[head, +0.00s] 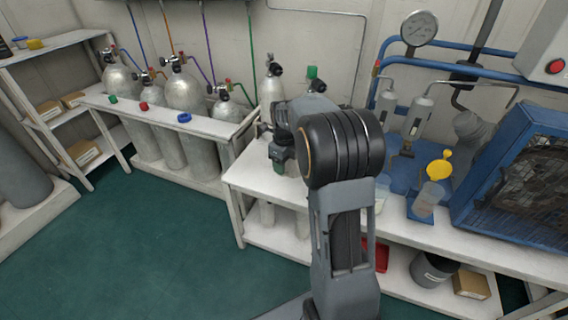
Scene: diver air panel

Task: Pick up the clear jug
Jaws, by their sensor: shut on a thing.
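My gripper (283,150) points down over the left end of the white bench, partly hidden by my own wrist. It is shut on a small dark green thing (280,167), whose shape is mostly hidden. A clear jug-like vessel (382,196) stands on the bench just right of my arm, its left side close behind the arm. Another clear container (427,199) stands further right on a blue base, with a yellow funnel (438,168) at its top. I cannot tell for sure which of these is the clear jug.
The white bench (465,238) runs right to a blue-framed unit (485,165). A gauge (419,28) and blue pipes stand behind. Several grey cylinders stand in a white rack (200,123) at left. The green floor is clear.

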